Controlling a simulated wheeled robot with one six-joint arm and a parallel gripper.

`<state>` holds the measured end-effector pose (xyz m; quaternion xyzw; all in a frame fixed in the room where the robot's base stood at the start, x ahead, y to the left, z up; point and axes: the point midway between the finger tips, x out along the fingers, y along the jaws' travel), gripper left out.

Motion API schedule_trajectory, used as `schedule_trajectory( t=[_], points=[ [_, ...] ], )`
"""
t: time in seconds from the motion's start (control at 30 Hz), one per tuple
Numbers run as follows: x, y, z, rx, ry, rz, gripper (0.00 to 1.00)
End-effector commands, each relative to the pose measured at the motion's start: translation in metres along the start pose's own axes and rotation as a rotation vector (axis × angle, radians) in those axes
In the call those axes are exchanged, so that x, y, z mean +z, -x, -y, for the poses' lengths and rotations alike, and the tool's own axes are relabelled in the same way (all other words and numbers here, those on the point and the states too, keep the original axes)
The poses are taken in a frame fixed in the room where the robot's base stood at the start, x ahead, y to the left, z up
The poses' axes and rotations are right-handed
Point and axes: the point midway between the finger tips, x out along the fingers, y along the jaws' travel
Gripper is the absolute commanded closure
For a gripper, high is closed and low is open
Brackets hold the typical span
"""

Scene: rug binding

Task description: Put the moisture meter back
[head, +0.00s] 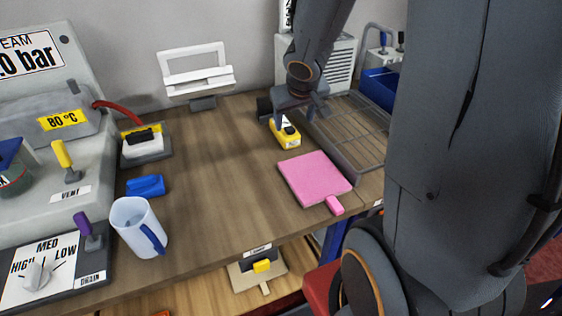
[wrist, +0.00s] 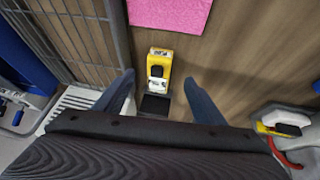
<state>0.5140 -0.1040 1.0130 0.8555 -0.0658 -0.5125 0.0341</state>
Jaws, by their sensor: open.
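The moisture meter, as I take it, is a yellow device (head: 287,137) with a white and dark face, on the wooden bench toward the back right. In the wrist view the yellow meter (wrist: 158,68) shows ahead of and between my fingertips. A small black block or holder (head: 264,107) is just behind it; in the wrist view it appears as a dark square (wrist: 155,106) touching or very close to the meter's near end. My gripper (head: 298,112) is open and empty above the meter; its two fingers (wrist: 160,90) are spread in the wrist view. The height gap is unclear.
A pink pad (head: 314,180) lies in front of the meter, and a wire rack (head: 346,135) stands to its right. A blue-handled jug (head: 137,228), a blue block (head: 145,186) and a yellow-black device (head: 143,140) are left. The bench middle (head: 220,175) is clear.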

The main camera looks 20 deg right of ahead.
Motion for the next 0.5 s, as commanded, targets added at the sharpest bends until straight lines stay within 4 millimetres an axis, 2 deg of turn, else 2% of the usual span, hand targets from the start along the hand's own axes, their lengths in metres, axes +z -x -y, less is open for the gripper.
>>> schedule_trajectory(
  t=[0.3, 0.5],
  points=[
    [0.08, 0.04, 0.048, -0.025, 0.016, 0.215, 0.36],
    [0.121, 0.062, 0.082, -0.105, 0.029, 0.324, 0.36]
  ],
)
